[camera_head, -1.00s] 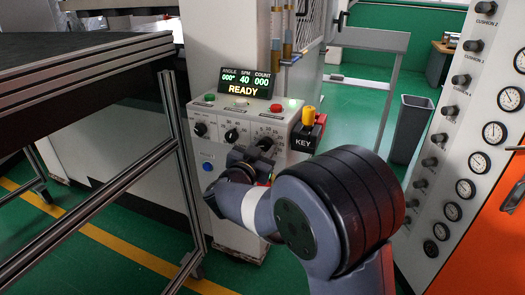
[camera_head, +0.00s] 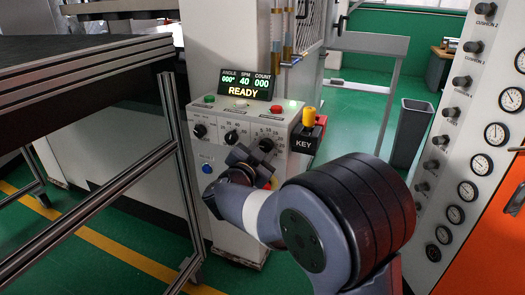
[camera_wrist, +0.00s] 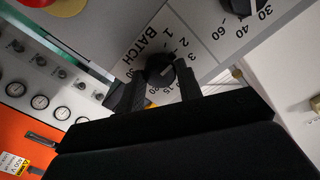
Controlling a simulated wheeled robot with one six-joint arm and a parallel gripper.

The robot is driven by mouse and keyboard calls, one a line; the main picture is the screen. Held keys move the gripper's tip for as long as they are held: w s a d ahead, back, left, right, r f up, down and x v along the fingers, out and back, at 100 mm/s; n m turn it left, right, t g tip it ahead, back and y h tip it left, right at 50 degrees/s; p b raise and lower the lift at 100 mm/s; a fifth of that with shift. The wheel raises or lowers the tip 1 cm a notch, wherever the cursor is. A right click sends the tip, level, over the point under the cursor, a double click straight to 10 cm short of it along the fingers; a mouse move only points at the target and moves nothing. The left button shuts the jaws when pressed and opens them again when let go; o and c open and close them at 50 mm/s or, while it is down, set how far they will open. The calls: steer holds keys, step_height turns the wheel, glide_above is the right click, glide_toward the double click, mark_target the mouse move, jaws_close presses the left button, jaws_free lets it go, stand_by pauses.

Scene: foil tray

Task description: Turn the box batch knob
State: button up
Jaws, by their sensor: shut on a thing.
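The control box (camera_head: 224,165) is a light grey panel under a display reading READY. The batch knob (camera_wrist: 160,68) is black and round, beside a printed BATCH label and a number scale. In the head view it is the rightmost dark knob (camera_head: 266,145) on the box front. My gripper (camera_wrist: 161,84) has one black finger on each side of the knob and is shut on it. In the head view my gripper (camera_head: 252,158) reaches the box front, and my arm hides part of the box below. The knob's exact setting cannot be read.
Two more dark knobs (camera_head: 231,137) sit left on the box, above a blue button (camera_head: 207,168). A metal-framed table (camera_head: 150,160) is at left and a gauge panel (camera_head: 470,130) at right.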

steer(key=o, duration=1)
steer(key=p+v, duration=0.1)
steer(key=v, duration=0.9)
steer(key=shift+s, duration=0.4)
steer(key=shift+w+a, duration=0.1)
steer(key=shift+w, duration=0.05)
steer(key=b+x, duration=0.1)
steer(key=x, duration=0.9)
steer(key=shift+w, duration=0.35)
steer(key=shift+s+n, duration=0.1)
steer(key=shift+n, duration=0.2)
